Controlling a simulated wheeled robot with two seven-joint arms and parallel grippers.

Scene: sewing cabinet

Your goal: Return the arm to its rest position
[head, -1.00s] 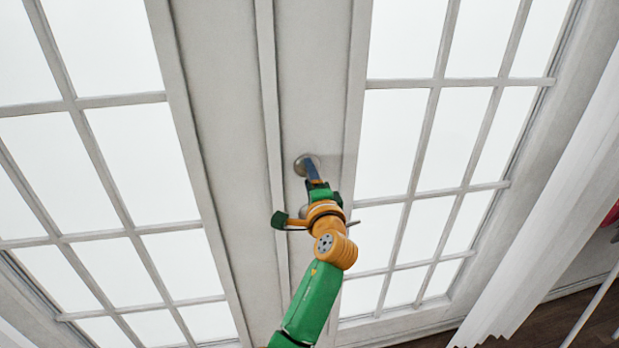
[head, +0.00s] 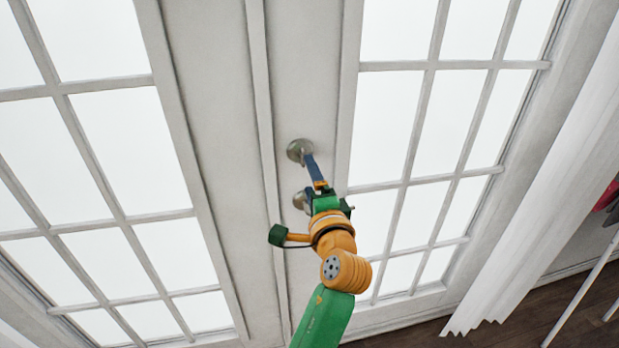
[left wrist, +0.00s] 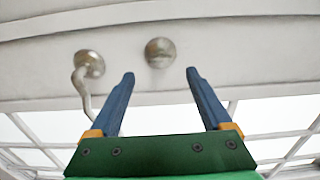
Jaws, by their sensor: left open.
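My left arm comes up from the bottom of the head view, green and orange. Its gripper (head: 315,170) is in front of the door by the metal fittings. In the left wrist view the two blue fingers (left wrist: 160,75) are spread apart with nothing between them. A round metal knob (left wrist: 160,52) shows beyond the gap between the fingertips. A curved metal lever handle (left wrist: 88,66) shows to the left, partly behind the left finger. In the head view the round knob (head: 299,150) is just above the fingertips. My right gripper is not seen.
White double doors with glass panes (head: 420,120) fill most of the view. A white pleated curtain (head: 545,215) hangs at the right. Dark wooden floor (head: 400,335) shows at the lower right, with a pale pole (head: 580,305) and a red object (head: 607,195) at the edge.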

